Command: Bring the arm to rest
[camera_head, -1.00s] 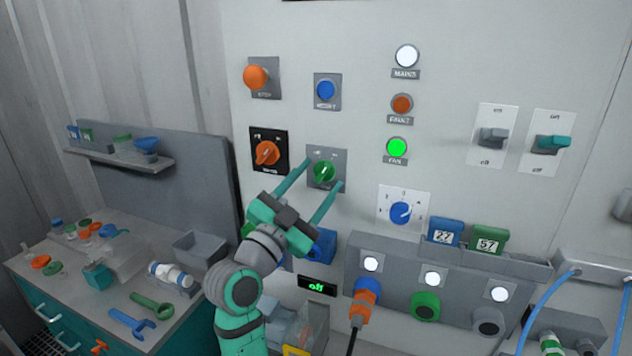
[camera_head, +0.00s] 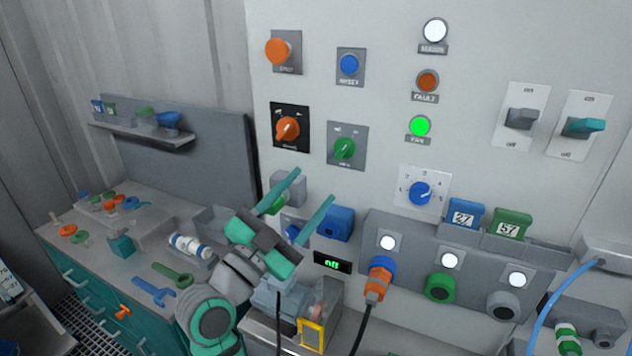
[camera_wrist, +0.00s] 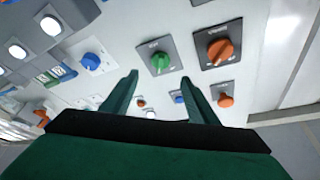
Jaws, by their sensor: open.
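My gripper (camera_head: 306,198) is open and empty, with its two teal fingers apart and pointing up toward the wall panel (camera_head: 385,65). In the head view it stands below the green rotary knob (camera_head: 344,148) and the orange rotary knob (camera_head: 288,127), touching neither. In the wrist view the fingertips (camera_wrist: 158,82) frame nothing held; the green knob (camera_wrist: 160,62) is beyond and between them, and the orange knob (camera_wrist: 220,49) is to the right. My arm is bent, low in front of the panel.
A workbench (camera_head: 215,270) with wrenches and small parts is at the left. A grey socket box (camera_head: 405,226) with an orange plug (camera_head: 377,284) and cable is right of my gripper. The green fan lamp (camera_head: 419,126) is lit.

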